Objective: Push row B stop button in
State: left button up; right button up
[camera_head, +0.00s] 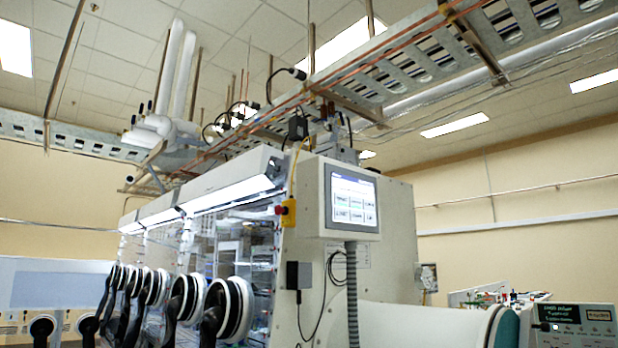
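A small yellow box (290,213) hangs on the near end of the glovebox row, at the front edge beside the window. A red stop button (279,210) sits on its left side, facing the front of the row. A yellow cable runs up from the box. I cannot read any row label on it, and it is too small to tell whether the button is in or out. Neither of my grippers is in view.
The glovebox (300,180) has several black glove ports (228,308) along its front. A touchscreen panel (351,200) juts out right of the yellow box. Cable trays (420,62) run overhead.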

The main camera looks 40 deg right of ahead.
aim_at(278, 210)
jog(key=z, duration=1.25)
